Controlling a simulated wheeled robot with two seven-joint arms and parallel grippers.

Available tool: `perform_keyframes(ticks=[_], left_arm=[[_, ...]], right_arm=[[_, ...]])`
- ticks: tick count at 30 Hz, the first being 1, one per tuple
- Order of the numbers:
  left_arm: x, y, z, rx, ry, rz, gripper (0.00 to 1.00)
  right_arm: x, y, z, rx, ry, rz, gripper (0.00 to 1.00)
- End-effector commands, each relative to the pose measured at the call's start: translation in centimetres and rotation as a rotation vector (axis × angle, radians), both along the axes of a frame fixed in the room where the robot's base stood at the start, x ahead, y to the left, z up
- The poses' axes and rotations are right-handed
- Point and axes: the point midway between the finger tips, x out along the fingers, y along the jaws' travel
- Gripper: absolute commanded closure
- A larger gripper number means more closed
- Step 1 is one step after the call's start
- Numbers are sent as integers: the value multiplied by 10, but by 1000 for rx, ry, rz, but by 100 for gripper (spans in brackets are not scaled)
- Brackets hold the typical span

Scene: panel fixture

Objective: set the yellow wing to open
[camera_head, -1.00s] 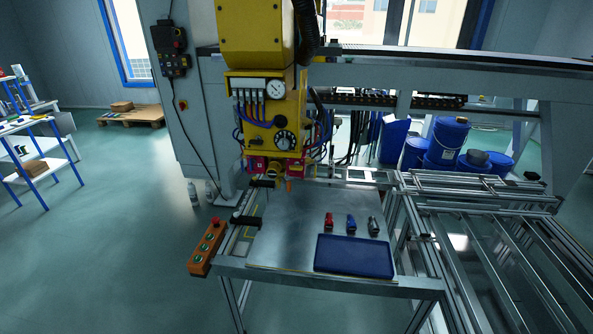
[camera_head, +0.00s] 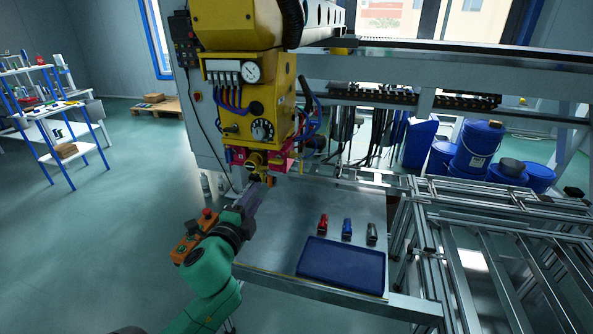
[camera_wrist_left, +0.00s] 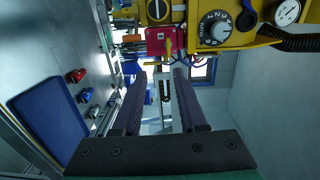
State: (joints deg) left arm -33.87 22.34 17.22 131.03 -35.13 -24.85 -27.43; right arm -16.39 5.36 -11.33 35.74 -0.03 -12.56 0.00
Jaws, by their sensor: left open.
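A yellow machine head (camera_head: 245,105) carries a dial knob, a gauge and red blocks at its lower edge. A small yellow piece (camera_head: 256,160) sits at the red blocks; I take it for the yellow wing, but it is too small to tell its setting. My left gripper (camera_head: 261,184) is just below and in front of this piece, pointing up at it. In the left wrist view its two dark fingers (camera_wrist_left: 160,74) stand apart with nothing between them. My right gripper is not in view.
A metal table (camera_head: 300,212) holds a blue tray (camera_head: 342,268) and red, blue and grey small items. An orange button box (camera_head: 190,240) is beside my left arm. Metal rails (camera_head: 480,260) stand at right, blue drums (camera_head: 478,145) behind. Hoses hang beside the machine head.

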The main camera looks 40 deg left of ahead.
Motion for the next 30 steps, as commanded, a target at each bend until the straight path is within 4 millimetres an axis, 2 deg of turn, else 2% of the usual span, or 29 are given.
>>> perform_keyframes(ticks=[2, 5, 12, 18, 21, 24, 30], left_arm=[[0, -3, 15, 30, -21, -4, 59], [11, 0, 18, 31, -24, -6, 59], [67, 21, 19, 27, -25, -4, 59], [114, 37, 17, 24, -24, -3, 59], [128, 42, 16, 23, -24, -4, 59], [135, 44, 15, 24, -22, -5, 59], [136, 44, 14, 23, -21, -6, 59]], right_arm=[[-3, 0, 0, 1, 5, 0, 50], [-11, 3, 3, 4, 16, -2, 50], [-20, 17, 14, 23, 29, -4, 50], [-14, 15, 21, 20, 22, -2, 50], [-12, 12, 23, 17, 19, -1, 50], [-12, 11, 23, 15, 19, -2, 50], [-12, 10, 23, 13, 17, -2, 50]])
